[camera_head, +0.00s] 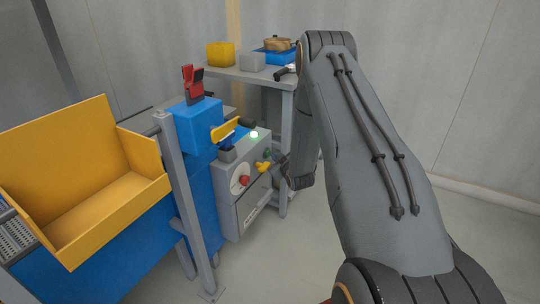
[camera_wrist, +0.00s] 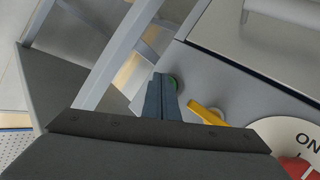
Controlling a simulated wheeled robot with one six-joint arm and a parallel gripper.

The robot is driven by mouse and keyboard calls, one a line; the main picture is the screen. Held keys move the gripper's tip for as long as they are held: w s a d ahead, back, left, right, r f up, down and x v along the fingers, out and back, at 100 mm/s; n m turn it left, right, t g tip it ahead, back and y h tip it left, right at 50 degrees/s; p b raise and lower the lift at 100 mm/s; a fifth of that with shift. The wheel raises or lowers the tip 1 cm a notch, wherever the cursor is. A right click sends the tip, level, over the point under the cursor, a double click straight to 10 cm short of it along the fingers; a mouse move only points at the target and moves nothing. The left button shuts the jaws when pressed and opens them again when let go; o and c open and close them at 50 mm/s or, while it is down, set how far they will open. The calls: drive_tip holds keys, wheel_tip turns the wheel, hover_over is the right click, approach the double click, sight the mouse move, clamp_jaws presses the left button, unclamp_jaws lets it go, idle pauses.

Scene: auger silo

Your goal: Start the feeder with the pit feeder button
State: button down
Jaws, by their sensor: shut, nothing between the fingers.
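The grey control box (camera_head: 240,185) carries a green button (camera_head: 267,153), a yellow handle (camera_head: 263,167) and a red knob (camera_head: 244,180) on a white dial plate. In the wrist view the green button (camera_wrist: 174,83) is partly hidden behind my fingertips, and the yellow handle (camera_wrist: 206,113) is just right of them. My gripper (camera_wrist: 162,80) is shut and empty, its tips at the green button's edge. I cannot tell whether they touch it. In the head view my gripper (camera_head: 279,160) is small and partly hidden beside the box. No button label is legible.
A bright green-white lamp (camera_head: 254,134) glows on top of the box. Behind is a grey table (camera_head: 250,75) with bins. Floor at right is clear.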

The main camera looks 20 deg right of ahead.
drive_tip(key=shift+s+d+p, duration=0.3)
drive_tip(key=shift+s+d, duration=0.15)
drive_tip(key=shift+s, duration=0.2)
drive_tip(key=s+d+p, duration=0.1)
drive_tip(key=s, duration=0.1)
drive_tip(key=s+d, duration=0.2)
drive_tip(key=shift+p, duration=0.4)
idle(0.3)
